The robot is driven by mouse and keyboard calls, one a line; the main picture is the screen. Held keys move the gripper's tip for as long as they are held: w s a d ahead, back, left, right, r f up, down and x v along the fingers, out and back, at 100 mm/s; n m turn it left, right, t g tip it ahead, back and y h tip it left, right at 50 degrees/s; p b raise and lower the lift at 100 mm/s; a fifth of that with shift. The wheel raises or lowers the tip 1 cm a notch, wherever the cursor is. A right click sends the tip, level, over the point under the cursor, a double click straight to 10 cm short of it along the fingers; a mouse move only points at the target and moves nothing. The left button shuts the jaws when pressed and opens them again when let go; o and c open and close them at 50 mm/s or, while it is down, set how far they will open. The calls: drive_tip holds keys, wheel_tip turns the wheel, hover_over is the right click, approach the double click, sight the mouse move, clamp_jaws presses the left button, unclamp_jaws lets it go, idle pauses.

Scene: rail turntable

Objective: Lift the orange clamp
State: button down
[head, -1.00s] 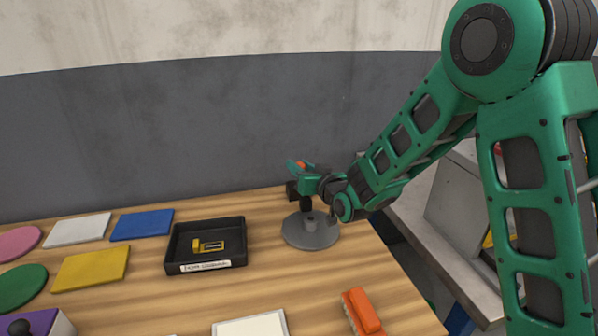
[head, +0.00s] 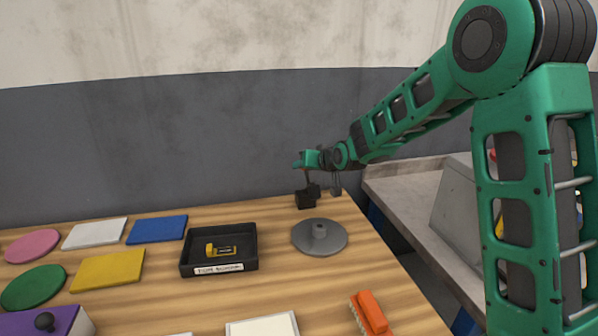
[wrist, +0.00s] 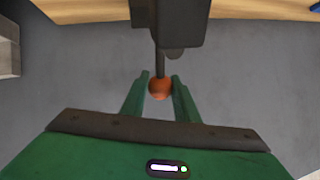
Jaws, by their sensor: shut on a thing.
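The clamp is a black block (head: 306,199) at the back right edge of the wooden table, with a thin dark lever rising from it. In the wrist view its black body (wrist: 180,22) is at the top, and the lever ends in an orange knob (wrist: 160,87). My gripper (head: 300,163) is above the black block in the head view. In the wrist view the green fingers of my gripper (wrist: 160,85) are shut on the orange knob, one on each side. The knob is hidden in the head view.
A black tray (head: 187,262) holds a yellow item. An orange-backed brush (head: 371,313) lies near the right edge. Coloured mats lie at left. A grey wall stands close behind.

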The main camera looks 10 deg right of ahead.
drive_tip(key=shift+w+d+f, duration=0.1)
drive_tip(key=shift+w+d, duration=0.05)
drive_tip(key=shift+w, duration=0.6)
drive_tip(key=c, duration=1.4)
unclamp_jaws()
drive_tip(key=shift+f, duration=0.1)
drive_tip(key=shift+s, duration=0.1)
drive_tip(key=shift+s, duration=0.1)
drive_tip(key=v, duration=1)
drive_tip(key=shift+s, duration=0.1)
